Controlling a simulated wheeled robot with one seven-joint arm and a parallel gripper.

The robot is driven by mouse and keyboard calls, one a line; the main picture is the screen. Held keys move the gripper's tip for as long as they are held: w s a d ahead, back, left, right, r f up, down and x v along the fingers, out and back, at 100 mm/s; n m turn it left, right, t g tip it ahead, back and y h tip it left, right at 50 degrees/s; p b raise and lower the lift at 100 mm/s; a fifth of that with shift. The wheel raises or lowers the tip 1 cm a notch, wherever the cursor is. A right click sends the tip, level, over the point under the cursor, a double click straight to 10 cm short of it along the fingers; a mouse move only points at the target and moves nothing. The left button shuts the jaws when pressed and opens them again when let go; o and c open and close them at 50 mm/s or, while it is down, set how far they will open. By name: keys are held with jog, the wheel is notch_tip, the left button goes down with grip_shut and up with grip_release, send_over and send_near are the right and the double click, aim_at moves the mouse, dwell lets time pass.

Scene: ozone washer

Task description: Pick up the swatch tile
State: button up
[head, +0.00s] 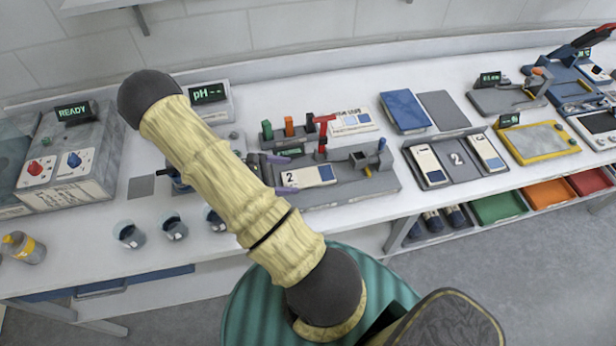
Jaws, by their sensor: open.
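A pale swatch tile (306,177) with a dark "2" and blue patches lies on a grey bench fixture (355,190) in the middle of the head view. My gripper (281,175) shows at the tile's left end, with its two purple-tipped fingers apart. One fingertip is at the tile's far side and the other at its near side. I cannot tell whether they touch it. My pale arm link hides the gripper's body and wrist. Two more pale tiles, one left (428,165) and one right (487,151), lie in a grey tray (457,177) marked "2".
A rack of coloured-handled tools (290,129) and a white chart card (352,122) stand behind the fixture. Small dark cups (130,235) stand at the left front. A READY control box (68,160) is far left. A yellow-framed tray (537,141) is at right.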

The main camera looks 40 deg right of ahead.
aim_at(306, 177)
jog(key=p+x, duration=0.2)
jog(key=x, duration=0.3)
jog(key=shift+w+a+f, duration=0.1)
jog(key=shift+f, duration=0.05)
jog(key=c, duration=1.2)
jog(key=shift+o, duration=0.2)
notch_tip(306, 177, up, 18)
jog(key=b, duration=0.2)
jog(key=shift+b, duration=0.4)
